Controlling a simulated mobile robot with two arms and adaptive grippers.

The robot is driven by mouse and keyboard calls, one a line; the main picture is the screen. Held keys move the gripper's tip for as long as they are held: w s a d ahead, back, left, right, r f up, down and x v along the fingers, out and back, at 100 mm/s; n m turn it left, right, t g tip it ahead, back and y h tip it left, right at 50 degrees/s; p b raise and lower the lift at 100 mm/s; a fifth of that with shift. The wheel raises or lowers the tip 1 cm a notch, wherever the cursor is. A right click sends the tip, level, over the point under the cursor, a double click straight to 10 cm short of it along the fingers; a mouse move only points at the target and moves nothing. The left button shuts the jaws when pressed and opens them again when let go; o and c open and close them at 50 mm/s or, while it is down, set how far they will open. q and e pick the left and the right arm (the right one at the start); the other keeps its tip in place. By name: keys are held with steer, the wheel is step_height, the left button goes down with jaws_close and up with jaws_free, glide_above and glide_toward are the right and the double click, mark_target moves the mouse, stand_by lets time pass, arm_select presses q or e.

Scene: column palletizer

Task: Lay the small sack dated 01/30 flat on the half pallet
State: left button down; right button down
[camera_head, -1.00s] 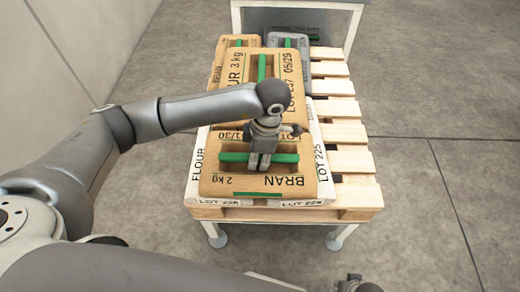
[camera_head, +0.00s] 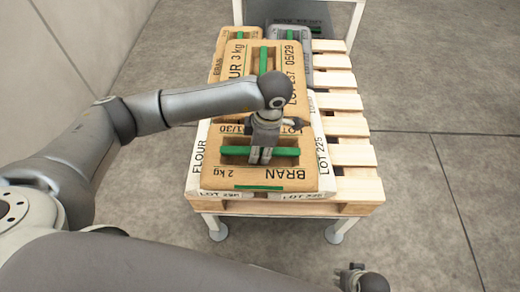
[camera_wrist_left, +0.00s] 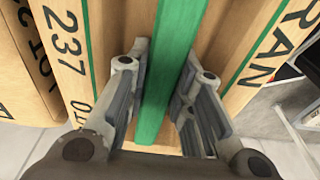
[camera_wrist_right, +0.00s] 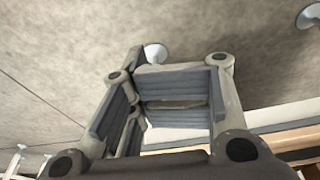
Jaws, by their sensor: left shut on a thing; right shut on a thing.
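The tan BRAN sack (camera_head: 222,174), marked 2 kg with a partly hidden date ending 1/30, looks flat on white flour sacks (camera_head: 325,152) on the wooden pallet (camera_head: 357,192); I cannot tell if it touches them. My left gripper (camera_head: 261,158) is shut on its green handle bar (camera_head: 286,152); in the left wrist view the bar (camera_wrist_left: 168,60) runs between the fingers (camera_wrist_left: 153,115). My right gripper (camera_head: 362,284) is low, in front of the pallet. In the right wrist view its fingers (camera_wrist_right: 150,105) are folded close, with no held thing visible.
A tan 3 kg FLOUR sack (camera_head: 237,72) lies behind the BRAN sack. A grey sack (camera_head: 289,40) and another tan sack (camera_head: 224,40) lie farther back. Bare slats run along the pallet's right side. A metal stand (camera_head: 355,20) is behind; the floor (camera_head: 440,110) right is clear.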

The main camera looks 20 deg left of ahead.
arm_select(q)
steer(key=shift+w, duration=0.1)
arm_select(e)
steer(key=shift+r, duration=0.7)
arm_select(q)
steer(key=shift+f+b, duration=0.1)
steer(key=shift+b, duration=0.2)
steer(key=c, duration=1.6)
jaws_free()
steer(key=shift+f, duration=0.25)
steer(key=shift+c, duration=0.2)
steer(key=o, duration=0.4)
steer(key=shift+r, duration=0.1)
steer(key=shift+c, duration=0.2)
arm_select(e)
steer(key=shift+w+r, duration=0.25)
steer(key=shift+r, duration=0.25)
